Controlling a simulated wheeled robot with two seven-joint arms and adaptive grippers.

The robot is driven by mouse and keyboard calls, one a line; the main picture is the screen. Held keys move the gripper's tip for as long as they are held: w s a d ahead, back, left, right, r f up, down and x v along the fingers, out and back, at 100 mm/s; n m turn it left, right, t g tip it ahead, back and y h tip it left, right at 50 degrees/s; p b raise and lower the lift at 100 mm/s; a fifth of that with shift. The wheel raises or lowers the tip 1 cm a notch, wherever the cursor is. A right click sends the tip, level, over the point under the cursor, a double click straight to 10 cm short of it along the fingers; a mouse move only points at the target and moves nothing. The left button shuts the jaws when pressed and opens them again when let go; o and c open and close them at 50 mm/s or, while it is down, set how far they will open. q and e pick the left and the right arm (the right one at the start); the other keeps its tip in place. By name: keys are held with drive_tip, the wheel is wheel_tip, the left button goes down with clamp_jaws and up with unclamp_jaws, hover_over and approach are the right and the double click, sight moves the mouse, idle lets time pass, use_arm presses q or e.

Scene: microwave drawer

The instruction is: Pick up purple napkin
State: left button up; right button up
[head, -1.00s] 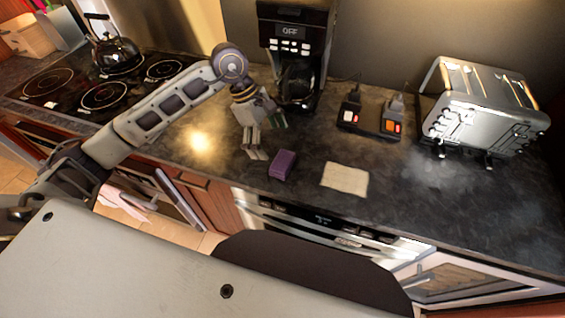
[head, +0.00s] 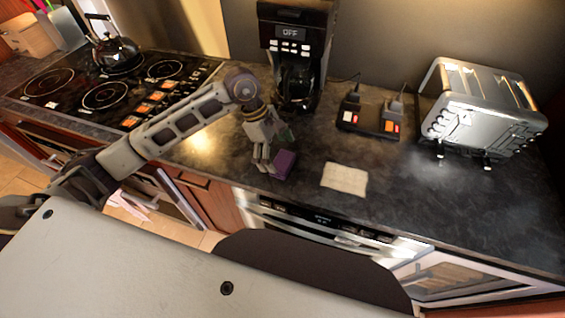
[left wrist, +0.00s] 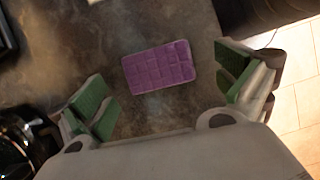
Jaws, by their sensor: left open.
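The purple napkin (head: 284,164) is a small folded block lying on the dark countertop in the head view. In the left wrist view the purple napkin (left wrist: 159,68) lies flat, with a grid pattern, between and beyond the green-padded fingers. My left gripper (head: 272,163) is right at the napkin in the head view, its fingers partly overlapping the napkin's left side. The left wrist view shows my left gripper (left wrist: 168,97) wide open and empty, with the fingers apart from the napkin. My right gripper is not in view.
A beige cloth (head: 344,179) lies right of the napkin. A coffee maker (head: 297,55) stands behind, a toaster (head: 483,110) at the right, and a black device (head: 369,120) between. A stove with a kettle (head: 118,55) is at left. The counter's front edge is close.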

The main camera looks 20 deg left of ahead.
sight(282, 161)
use_arm(q)
drive_tip(key=shift+p+x, duration=0.35)
drive_tip(key=shift+x, duration=1.45)
drive_tip(key=shift+d, duration=0.1)
drive_tip(key=c, duration=0.9)
